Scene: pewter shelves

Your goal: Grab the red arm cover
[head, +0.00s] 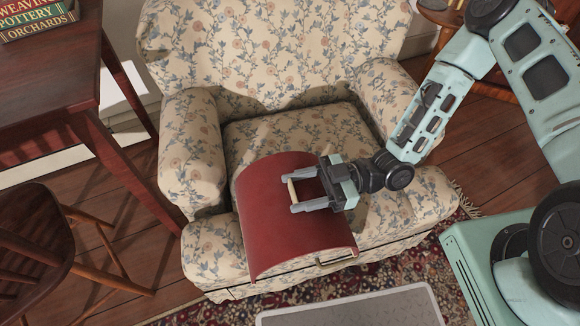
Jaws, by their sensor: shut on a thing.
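The red arm cover (275,222) is a curved, arched red panel in the head view. It is over the front of the floral armchair's seat and hangs past the front edge. I cannot tell whether it touches the cushion. My gripper (292,193) is at the cover's upper right part, with its two fingers pointing left over the red surface. It is shut on the red arm cover; the exact contact at the fingertips is hard to make out.
The floral armchair (195,140) fills the middle. A dark wooden table (60,85) with books (35,18) stands at left, with a wooden chair (35,245) below it. A patterned rug (400,275) and a grey mat (350,308) lie in front.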

